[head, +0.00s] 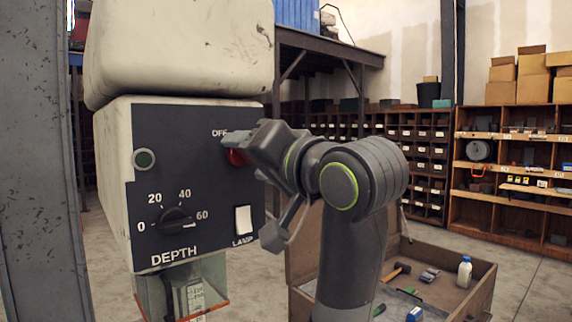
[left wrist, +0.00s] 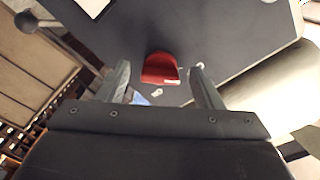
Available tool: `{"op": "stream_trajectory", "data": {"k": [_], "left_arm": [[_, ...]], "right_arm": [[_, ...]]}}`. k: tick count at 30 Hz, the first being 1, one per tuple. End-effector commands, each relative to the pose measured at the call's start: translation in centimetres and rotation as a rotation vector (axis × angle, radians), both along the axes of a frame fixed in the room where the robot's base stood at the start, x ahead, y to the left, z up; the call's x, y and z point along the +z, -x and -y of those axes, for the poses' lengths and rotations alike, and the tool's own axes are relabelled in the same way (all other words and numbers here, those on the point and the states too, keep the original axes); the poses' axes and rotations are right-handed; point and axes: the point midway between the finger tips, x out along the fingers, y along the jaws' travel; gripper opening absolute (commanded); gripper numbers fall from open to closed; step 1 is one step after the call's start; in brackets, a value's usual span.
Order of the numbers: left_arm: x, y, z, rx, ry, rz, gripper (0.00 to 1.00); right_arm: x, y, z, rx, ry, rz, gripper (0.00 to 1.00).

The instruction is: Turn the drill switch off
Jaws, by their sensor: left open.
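The drill's dark control panel (head: 190,206) faces me on a cream housing (head: 112,190). The red drill switch (head: 236,157) sits at its upper right, below the word OFF, and is mostly hidden by my left gripper (head: 246,147). In the left wrist view, the red switch (left wrist: 161,68) shows between the two spread fingers of my left gripper (left wrist: 160,76), with gaps on both sides. The fingers are open, and I see no contact with the switch. A small white mark is just below the switch there. My right gripper is not in view.
A ball-ended lever (left wrist: 27,21) shows in the left wrist view. An open toolbox (head: 462,290) and a grey column (head: 40,160) stand nearby.

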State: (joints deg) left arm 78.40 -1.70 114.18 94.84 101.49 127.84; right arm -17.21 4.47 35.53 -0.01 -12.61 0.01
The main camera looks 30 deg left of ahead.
Motion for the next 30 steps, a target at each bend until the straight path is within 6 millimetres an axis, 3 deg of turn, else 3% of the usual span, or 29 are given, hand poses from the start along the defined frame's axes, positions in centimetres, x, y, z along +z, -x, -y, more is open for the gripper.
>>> {"op": "stream_trajectory", "data": {"k": [11, 21, 30], "left_arm": [[-0.3, 2.4, 6.0, -0.007, 0.0, 0.001, 0.6], [-0.3, 5.5, 13.3, -0.006, -0.001, -0.001, 0.6], [-0.2, 6.4, 15.4, 0.0, 0.0, 0.001, 0.6]], "right_arm": [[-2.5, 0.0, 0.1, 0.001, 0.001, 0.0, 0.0], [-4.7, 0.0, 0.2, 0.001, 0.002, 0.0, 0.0], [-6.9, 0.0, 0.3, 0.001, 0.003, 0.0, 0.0]]}}
